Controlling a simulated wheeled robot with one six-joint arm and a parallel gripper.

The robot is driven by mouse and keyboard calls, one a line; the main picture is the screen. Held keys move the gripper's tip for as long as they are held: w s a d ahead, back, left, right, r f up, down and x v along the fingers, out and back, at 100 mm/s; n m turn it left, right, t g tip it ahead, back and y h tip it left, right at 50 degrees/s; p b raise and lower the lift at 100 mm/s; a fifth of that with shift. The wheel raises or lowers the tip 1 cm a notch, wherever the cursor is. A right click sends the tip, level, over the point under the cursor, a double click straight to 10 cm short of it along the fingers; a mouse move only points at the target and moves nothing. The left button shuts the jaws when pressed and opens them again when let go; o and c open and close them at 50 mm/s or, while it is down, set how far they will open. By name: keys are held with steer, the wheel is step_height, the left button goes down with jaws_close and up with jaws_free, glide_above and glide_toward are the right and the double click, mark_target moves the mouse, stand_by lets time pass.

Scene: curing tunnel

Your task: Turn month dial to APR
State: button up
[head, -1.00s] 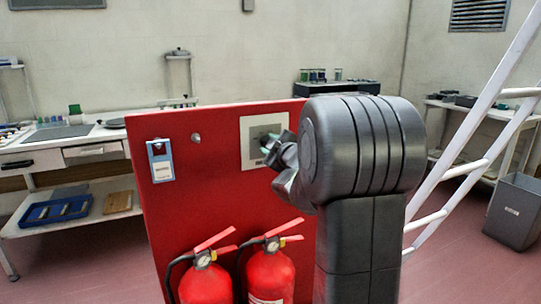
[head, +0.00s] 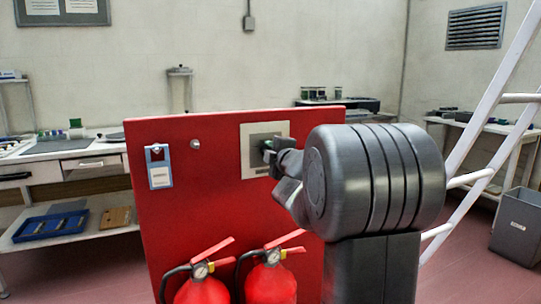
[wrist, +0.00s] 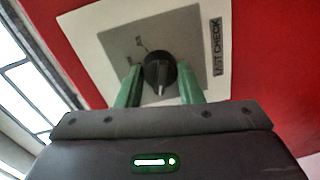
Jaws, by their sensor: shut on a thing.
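The month dial (wrist: 158,72) is a dark round knob with a pointer on a grey square face (wrist: 115,45) inside a pale plate (wrist: 85,22). In the wrist view it sits between the two green fingers of my gripper (wrist: 160,78), which are shut on it. The pointer points toward the bottom of the wrist view. A "LAST CHECK" style label (wrist: 217,47) is at the right of the face. The small month marks are too blurred to read. In the head view my gripper (head: 268,151) is at the pale plate (head: 248,166), and it hides the dial.
The plate is on a red panel (head: 215,215) with a blue-and-white tag (head: 159,168) and a round peg (head: 195,144). Two red fire extinguishers (head: 268,284) stand in front, below. A white ladder (head: 490,110) rises at right. A workbench (head: 85,150) is behind left.

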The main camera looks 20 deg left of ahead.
steer(key=o, duration=1)
steer(key=shift+c, duration=0.2)
steer(key=p+v, duration=0.2)
steer(key=v, duration=1.1)
steer(key=shift+s+d, duration=0.3)
steer(key=shift+w+a, duration=0.1)
steer(key=b+x, duration=0.2)
steer(key=x, duration=1.1)
steer(key=shift+w+a, duration=0.2)
steer(key=shift+a, duration=0.05)
steer(key=shift+s+d, duration=0.1)
steer(key=shift+d, duration=0.05)
